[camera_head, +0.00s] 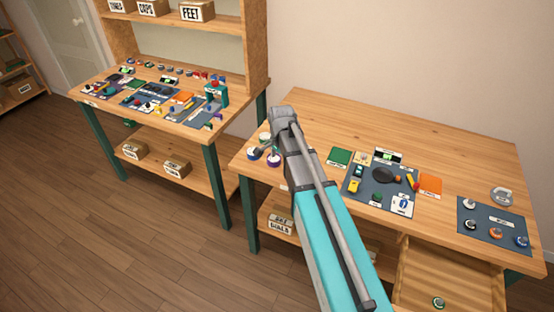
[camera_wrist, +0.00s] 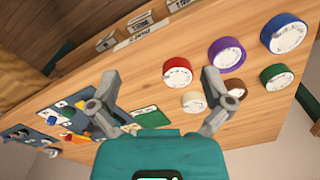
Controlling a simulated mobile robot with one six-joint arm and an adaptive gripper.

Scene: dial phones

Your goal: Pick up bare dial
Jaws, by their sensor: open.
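My gripper (camera_wrist: 159,78) is open and empty in the wrist view, its two grey fingers wide apart above the wooden table. I cannot tell which dial is the bare one. In the head view my gripper (camera_head: 264,149) is partly hidden among the dials at the table's left end.
A dark mat (camera_head: 370,203) with parts lies mid-table, beside a green card (camera_head: 339,157) and an orange card (camera_head: 429,184). Another mat (camera_head: 485,236) holds several knobs at right. An open drawer (camera_head: 415,270) juts out in front. A cluttered bench stands at back left.

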